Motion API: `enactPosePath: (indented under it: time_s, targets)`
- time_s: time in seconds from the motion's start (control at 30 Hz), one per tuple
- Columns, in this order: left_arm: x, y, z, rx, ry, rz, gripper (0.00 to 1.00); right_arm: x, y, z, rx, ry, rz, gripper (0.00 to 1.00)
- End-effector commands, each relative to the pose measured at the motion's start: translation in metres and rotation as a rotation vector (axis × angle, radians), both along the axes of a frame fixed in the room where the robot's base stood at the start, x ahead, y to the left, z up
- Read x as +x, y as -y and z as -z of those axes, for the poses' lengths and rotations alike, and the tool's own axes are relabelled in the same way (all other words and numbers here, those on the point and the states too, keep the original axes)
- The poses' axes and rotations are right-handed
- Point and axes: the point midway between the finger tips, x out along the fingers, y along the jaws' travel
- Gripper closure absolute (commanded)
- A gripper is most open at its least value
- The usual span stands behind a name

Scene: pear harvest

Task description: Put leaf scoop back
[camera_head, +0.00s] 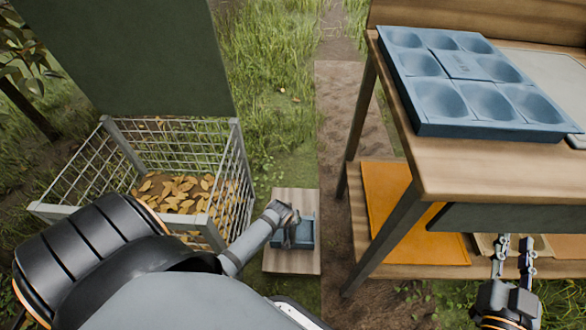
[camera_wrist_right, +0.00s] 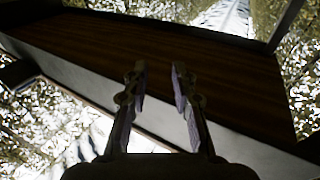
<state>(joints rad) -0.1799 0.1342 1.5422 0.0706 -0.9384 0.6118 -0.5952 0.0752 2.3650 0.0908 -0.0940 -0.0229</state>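I cannot make out the leaf scoop for certain. A small blue box-like object (camera_head: 306,228) sits on a low wooden board (camera_head: 291,262) beside the leaf crate; whether it is the scoop or its holder I cannot tell. My left gripper (camera_head: 286,216) shows small and dark over this blue object, at the end of my grey arm; its fingers are too unclear to read. My right gripper (camera_head: 513,254) is below the table's front edge, its fingers apart and nothing between them. The right wrist view shows the same open fingers (camera_wrist_right: 158,82) before a dark wooden surface (camera_wrist_right: 150,50).
A wire crate (camera_head: 236,165) holds brown leaves (camera_head: 178,193). A wooden table (camera_head: 470,172) at right carries a blue moulded tray (camera_head: 452,128) and a pale panel (camera_head: 555,80). An orange sheet (camera_head: 390,205) lies on its lower shelf. Grass and a dirt strip lie between crate and table.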

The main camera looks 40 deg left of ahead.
Motion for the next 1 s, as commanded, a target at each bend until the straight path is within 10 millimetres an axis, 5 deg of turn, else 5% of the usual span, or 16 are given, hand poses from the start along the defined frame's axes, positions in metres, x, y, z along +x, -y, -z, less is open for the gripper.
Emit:
enactPosePath:
  time_s: [0.43,0.47,0.6,1.0]
  targets:
    - [0.0006,0.0002,0.0031,0.0,0.001,0.0,1.0,0.0002,0.0001,-0.0092,-0.001,0.036,0.0,0.74]
    - [0.0002,0.0001,0.004,-0.001,0.001,0.0,0.77,0.0003,0.0001,-0.0102,-0.001,0.04,0.0,0.74]
    - [0.0001,0.0002,0.0037,-0.001,0.001,0.0,0.58,0.0003,0.0001,-0.0103,-0.001,0.04,0.0,0.74]
    - [-0.0006,0.0002,-0.0001,-0.001,-0.001,0.0,0.56,0.0006,0.0,-0.0093,0.0,0.03,0.0,0.74]
